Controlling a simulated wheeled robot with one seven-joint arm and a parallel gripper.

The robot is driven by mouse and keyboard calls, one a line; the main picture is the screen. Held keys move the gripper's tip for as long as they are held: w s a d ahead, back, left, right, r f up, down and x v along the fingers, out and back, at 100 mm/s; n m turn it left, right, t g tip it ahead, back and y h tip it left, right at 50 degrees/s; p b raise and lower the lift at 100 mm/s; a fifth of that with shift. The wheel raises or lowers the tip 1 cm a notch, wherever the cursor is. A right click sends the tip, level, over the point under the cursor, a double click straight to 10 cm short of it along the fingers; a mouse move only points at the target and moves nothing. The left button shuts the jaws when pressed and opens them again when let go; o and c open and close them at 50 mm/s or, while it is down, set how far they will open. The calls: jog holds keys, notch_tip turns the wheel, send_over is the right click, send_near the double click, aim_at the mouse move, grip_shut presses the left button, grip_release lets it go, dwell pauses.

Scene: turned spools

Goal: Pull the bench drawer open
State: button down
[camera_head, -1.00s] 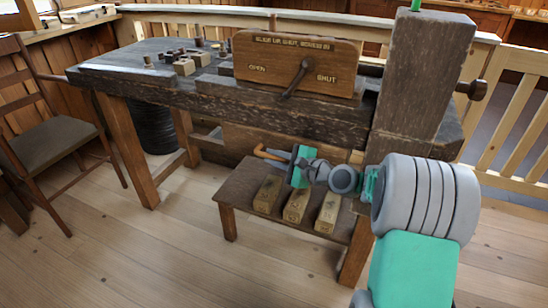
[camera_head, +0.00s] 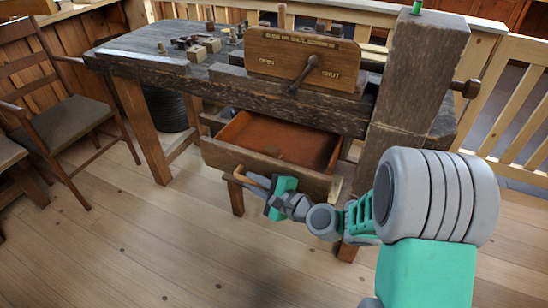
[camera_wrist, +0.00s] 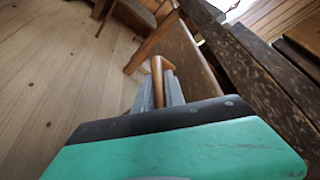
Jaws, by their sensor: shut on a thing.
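The bench drawer (camera_head: 222,158) is pulled out well forward from under the workbench (camera_head: 250,108), and its reddish-brown inside shows. A curved wooden handle (camera_head: 242,177) sits on the drawer front. My gripper (camera_head: 260,183) is shut on this handle, in front of the drawer. In the wrist view the handle (camera_wrist: 158,72) stands between the grey fingers (camera_wrist: 161,92), beside the drawer front (camera_wrist: 185,55). The fingers and the wrist housing hide part of the handle.
A board marked OPEN and SHUT with a lever (camera_head: 303,74) stands on the bench top, beside small wooden pieces (camera_head: 205,46). A chair (camera_head: 70,110) stands at left. The floor (camera_head: 150,250) before the drawer is clear.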

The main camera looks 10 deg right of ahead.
jog(key=s+a+p, duration=0.1)
jog(key=s+a, duration=0.2)
jog(key=s, duration=0.2)
jog(key=shift+s+a, duration=0.25)
jog(key=shift+s, duration=0.15)
jog(key=c, duration=1.4)
grip_release()
jog(key=p+v, duration=0.1)
jog(key=v, duration=0.6)
jog(key=shift+s+d, duration=0.2)
jog(key=shift+s, duration=0.1)
jog(key=shift+r, duration=0.15)
